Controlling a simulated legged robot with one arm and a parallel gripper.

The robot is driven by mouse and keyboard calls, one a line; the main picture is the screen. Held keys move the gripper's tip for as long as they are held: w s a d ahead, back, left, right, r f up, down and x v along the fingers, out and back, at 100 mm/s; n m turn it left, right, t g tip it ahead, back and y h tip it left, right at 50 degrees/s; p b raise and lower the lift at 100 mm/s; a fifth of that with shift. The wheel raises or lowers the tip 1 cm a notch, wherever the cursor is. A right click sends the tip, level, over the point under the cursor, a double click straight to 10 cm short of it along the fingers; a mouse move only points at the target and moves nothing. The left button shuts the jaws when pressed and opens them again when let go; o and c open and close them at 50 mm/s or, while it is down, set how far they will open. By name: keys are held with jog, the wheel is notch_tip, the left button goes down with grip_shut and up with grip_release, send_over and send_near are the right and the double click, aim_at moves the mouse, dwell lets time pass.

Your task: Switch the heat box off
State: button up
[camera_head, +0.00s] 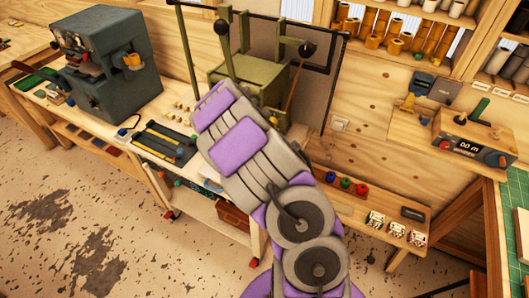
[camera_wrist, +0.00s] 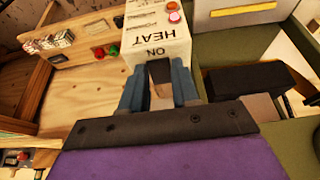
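The cream heat box (camera_wrist: 158,32) is at the top middle of the wrist view, its words HEAT and ON reading upside down. A round orange lamp or button and a pink-red one sit near its top edge. My gripper (camera_wrist: 159,72) is directly in front of the box's ON end. Its two blue-grey fingers are apart, with a gap between them. In the head view my arm hides the heat box and my gripper.
A green machine (camera_head: 232,72) stands behind my arm. A dark grey machine (camera_head: 108,68) is on the bench at left. Coloured knobs (camera_head: 345,183) and white switch blocks (camera_head: 396,229) line the low shelf at right. Speckled floor (camera_head: 70,225) is open at lower left.

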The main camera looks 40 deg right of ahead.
grip_shut()
jog(key=shift+w+d+r+y+p, duration=0.2)
jog(key=shift+d+r+y+p, duration=0.05)
jog(key=shift+y+p, duration=0.4)
jog(key=shift+d+g+y+p, duration=0.2)
jog(key=shift+g+y+p, duration=0.15)
jog(key=shift+g+y, duration=0.35)
jog(key=o, duration=0.5)
grip_release()
